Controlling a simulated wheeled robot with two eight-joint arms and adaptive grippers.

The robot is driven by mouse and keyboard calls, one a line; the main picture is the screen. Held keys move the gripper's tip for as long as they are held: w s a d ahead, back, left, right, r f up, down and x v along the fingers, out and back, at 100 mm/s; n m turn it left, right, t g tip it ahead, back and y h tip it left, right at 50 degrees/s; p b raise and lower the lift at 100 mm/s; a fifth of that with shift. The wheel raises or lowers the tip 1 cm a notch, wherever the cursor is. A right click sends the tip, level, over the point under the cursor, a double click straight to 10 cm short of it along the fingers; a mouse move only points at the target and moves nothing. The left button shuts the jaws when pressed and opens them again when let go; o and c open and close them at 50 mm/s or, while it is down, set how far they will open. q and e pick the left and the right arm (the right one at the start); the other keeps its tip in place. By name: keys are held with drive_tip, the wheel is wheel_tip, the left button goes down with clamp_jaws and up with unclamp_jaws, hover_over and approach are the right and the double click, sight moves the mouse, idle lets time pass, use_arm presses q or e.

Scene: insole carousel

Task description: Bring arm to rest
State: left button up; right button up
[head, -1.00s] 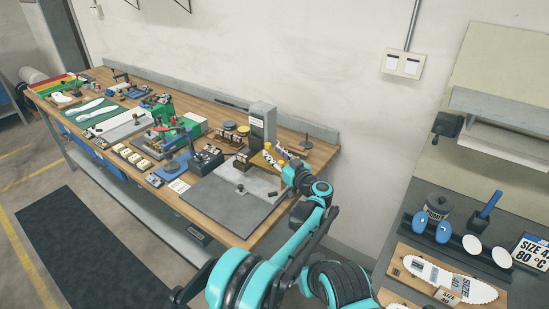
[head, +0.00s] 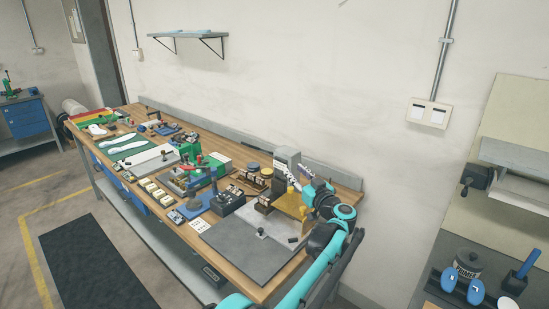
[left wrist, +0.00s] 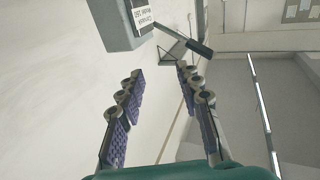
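My left arm comes up from the bottom of the head view, and its teal wrist is over the right end of the wooden workbench (head: 245,283). My left gripper (head: 292,176) is beside the upright grey box (head: 287,158) at the bench's back edge and partly hidden by the wrist. In the left wrist view my left gripper (left wrist: 160,78) has its two purple-padded fingers wide apart with nothing between them. The grey box (left wrist: 120,22) with a white label and a black-handled lever (left wrist: 198,47) lie beyond the fingertips. My right gripper is not in view.
A grey plate (head: 255,250) lies on the bench near my arm, with a yellow part (head: 290,203) beside the wrist. Several tools and small parts crowd the bench to the left. A dark counter (head: 455,230) with a black tin (head: 467,263) stands at the right.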

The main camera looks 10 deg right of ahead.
use_arm(q)
drive_tip(key=a+r+m+t+h, duration=0.3)
drive_tip(key=a+r+h, duration=0.3)
drive_tip(key=r, duration=0.6)
drive_tip(key=s+a+r+m+g+h, duration=0.2)
drive_tip(key=s+a+r+m+h, duration=0.15)
drive_tip(key=s+a, duration=0.45)
drive_tip(key=s+a+f+n+g+y, duration=0.1)
drive_tip(key=s+a+f+g, duration=0.3)
drive_tip(key=s+a+f, duration=0.4)
drive_tip(key=s+a+f+n+g+y, duration=0.1)
drive_tip(key=s+a+f+g+y, duration=0.1)
drive_tip(key=s+a+f, duration=0.6)
drive_tip(key=s+a+f+n+g+y, duration=0.1)
drive_tip(key=s+a+f+g, duration=0.4)
drive_tip(key=s+a+f, duration=0.4)
drive_tip(key=s+f, duration=0.6)
drive_tip(key=s, duration=0.3)
drive_tip(key=shift+s+f+g, duration=0.15)
drive_tip(key=shift+s+g, duration=0.05)
drive_tip(key=shift+g, duration=0.1)
drive_tip(key=shift+y, duration=0.25)
